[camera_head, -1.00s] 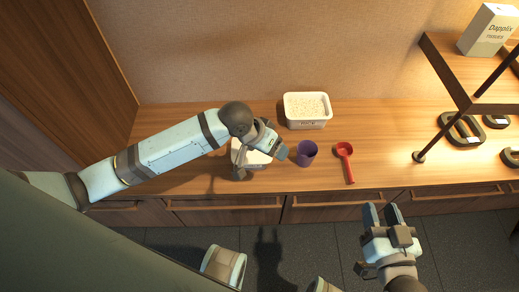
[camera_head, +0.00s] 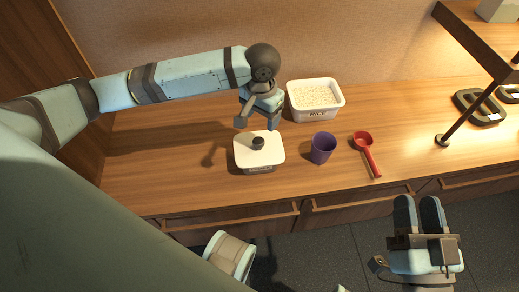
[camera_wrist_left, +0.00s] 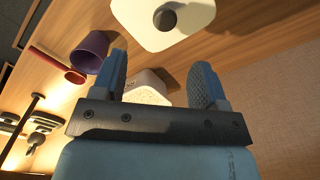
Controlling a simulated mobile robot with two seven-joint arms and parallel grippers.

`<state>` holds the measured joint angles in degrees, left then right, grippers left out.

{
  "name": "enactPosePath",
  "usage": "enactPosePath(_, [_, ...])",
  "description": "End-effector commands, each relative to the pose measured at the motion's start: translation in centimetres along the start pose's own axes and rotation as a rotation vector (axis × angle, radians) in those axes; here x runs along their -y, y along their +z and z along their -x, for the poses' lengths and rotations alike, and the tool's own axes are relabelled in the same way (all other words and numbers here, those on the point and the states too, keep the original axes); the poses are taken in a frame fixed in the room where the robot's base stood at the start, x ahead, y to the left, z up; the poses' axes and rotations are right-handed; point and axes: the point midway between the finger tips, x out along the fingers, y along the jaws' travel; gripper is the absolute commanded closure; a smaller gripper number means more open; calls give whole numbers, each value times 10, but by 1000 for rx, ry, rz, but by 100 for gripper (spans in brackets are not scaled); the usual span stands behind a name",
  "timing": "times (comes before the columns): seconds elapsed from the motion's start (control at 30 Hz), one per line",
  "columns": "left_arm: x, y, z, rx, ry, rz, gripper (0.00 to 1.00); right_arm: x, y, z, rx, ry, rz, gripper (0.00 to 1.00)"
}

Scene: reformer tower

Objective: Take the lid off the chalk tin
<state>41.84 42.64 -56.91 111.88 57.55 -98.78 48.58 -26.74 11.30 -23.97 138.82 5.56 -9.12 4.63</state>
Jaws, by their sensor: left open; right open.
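The chalk tin (camera_head: 259,168) stands on the wooden counter, its white lid (camera_head: 245,154) on top with a dark round knob (camera_head: 258,142). In the left wrist view the lid (camera_wrist_left: 143,28) shows at the top, beyond the fingertips, with its knob (camera_wrist_left: 165,18). My left gripper (camera_head: 256,124) is open and empty, just above and behind the lid, apart from the knob. My right gripper (camera_head: 418,205) is over the floor in front of the counter, open and empty, far from the tin.
A white bin of rice (camera_head: 316,100) stands behind and right of the tin. A purple cup (camera_head: 322,148) and a red scoop (camera_head: 366,150) are to its right. A shelf post (camera_head: 462,118) and dark weights (camera_head: 480,106) are further right. The counter left of the tin is clear.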

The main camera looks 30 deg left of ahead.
Motion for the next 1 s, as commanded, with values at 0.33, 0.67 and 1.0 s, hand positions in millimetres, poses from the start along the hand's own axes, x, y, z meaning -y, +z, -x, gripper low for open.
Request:
enactPosePath(0.33, [0,0,-61,-1,2,0,33,-4,31,2,88,-13,-11,57])
enactPosePath(0.67, [8,-1,-98,-1,0,1,33,-9,69,7,199,-23,-14,57])
enactPosePath(1.0, [7,0,-115,-2,2,-1,33,-10,84,10,273,-31,-17,57])
